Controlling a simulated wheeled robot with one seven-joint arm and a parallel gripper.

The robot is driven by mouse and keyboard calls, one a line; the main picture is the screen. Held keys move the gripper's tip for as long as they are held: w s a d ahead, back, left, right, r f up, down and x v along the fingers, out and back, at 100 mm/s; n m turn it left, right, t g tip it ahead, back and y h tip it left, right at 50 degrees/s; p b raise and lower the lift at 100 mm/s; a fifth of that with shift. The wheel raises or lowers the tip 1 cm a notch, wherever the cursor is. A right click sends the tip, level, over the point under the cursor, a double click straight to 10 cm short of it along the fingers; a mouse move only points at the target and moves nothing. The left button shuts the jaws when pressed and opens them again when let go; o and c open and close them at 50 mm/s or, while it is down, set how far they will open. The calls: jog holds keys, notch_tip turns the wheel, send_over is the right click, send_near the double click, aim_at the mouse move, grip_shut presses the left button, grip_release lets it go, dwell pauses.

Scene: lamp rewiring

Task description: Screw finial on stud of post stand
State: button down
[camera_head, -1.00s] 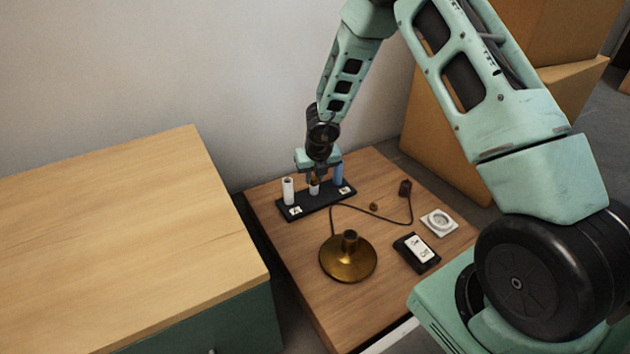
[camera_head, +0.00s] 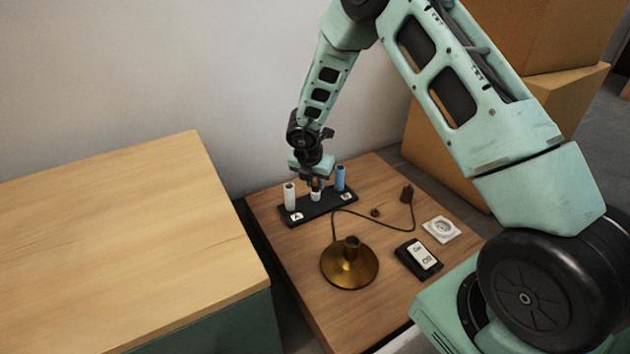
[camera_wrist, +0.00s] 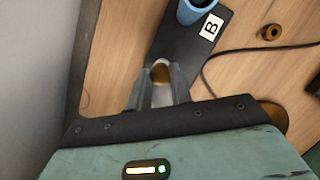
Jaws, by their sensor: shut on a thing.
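The post stand (camera_head: 330,205) is a black bar on the wooden table. It carries a white post (camera_head: 290,196) by label A, a blue post (camera_head: 340,178) by label B and a short white middle post (camera_head: 316,195). My gripper (camera_head: 316,186) points down right over the middle post. In the wrist view, my gripper (camera_wrist: 160,82) is shut on the small brass finial (camera_wrist: 160,73), with white showing beside it between the fingers. The stud is hidden, and I cannot tell how far the finial sits on it. The blue post (camera_wrist: 194,10) stands close by.
A brass lamp base (camera_head: 350,266) stands in front, its cord running to a dark plug (camera_head: 406,192). A small brass ring (camera_head: 375,212), a white round-faced socket (camera_head: 441,229) and a black switch box (camera_head: 418,257) lie to the right. A wooden cabinet (camera_head: 120,230) is at left.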

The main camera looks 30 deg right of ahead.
jog(key=m, duration=0.1)
jog(key=m+p, duration=0.1)
jog(key=m, duration=0.1)
jog(key=shift+w+a+r+g, duration=0.15)
jog(key=shift+a+r+g, duration=0.05)
jog(key=shift+g, duration=0.1)
jog(key=shift+m+g+h+p, duration=0.3)
jog(key=shift+m+p, duration=0.45)
jog(key=shift+m, duration=0.35)
jog(key=m+g, duration=0.1)
jog(key=m, duration=0.1)
jog(key=shift+f+m+p, duration=0.2)
jog(key=shift+m+p, duration=0.15)
jog(key=shift+m, duration=0.05)
jog(key=c, duration=1.2)
grip_release()
jog(key=shift+d, duration=0.1)
